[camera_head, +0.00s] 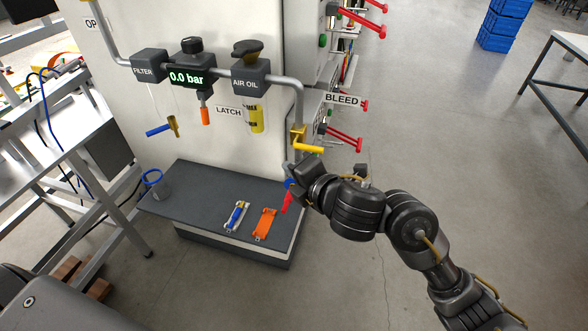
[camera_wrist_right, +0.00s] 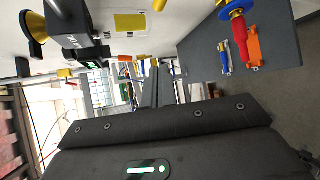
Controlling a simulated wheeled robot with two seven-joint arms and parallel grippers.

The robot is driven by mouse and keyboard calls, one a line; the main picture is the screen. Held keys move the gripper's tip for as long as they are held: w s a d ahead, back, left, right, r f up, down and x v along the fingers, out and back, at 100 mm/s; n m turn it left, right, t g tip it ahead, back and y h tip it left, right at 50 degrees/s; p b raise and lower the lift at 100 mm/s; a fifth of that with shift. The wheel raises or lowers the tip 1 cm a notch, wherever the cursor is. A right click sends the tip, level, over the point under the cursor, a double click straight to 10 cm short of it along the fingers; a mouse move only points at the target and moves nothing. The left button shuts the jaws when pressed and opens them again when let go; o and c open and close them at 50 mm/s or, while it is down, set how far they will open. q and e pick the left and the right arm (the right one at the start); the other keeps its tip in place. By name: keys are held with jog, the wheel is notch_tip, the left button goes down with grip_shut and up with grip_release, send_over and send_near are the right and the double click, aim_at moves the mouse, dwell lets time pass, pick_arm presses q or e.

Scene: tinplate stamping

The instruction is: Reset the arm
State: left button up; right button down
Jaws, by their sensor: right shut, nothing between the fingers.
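My right arm comes in from the lower right of the head view. Its dark gripper (camera_head: 302,173) is shut and empty, near the lower end of the grey pipe, just below the yellow handle (camera_head: 308,149). In the right wrist view the closed fingers (camera_wrist_right: 153,88) stand above the dark gripper body. A red handle (camera_head: 287,203) with a blue part shows just left of the gripper; in the wrist view the red handle (camera_wrist_right: 240,40) is at upper right, apart from the fingers. My left gripper is not in view.
A dark shelf (camera_head: 190,188) holds a blue-rimmed cup (camera_head: 152,184), a blue-and-silver piece (camera_head: 236,216) and an orange piece (camera_head: 265,223). Above are a filter (camera_head: 149,65), a gauge reading 0.0 bar (camera_head: 188,77) and an air oil unit (camera_head: 249,79). Red levers (camera_head: 344,137) jut at right. Open floor (camera_head: 440,130) lies beyond.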

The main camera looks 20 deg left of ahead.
jog(key=shift+f, duration=0.1)
dwell(0.3)
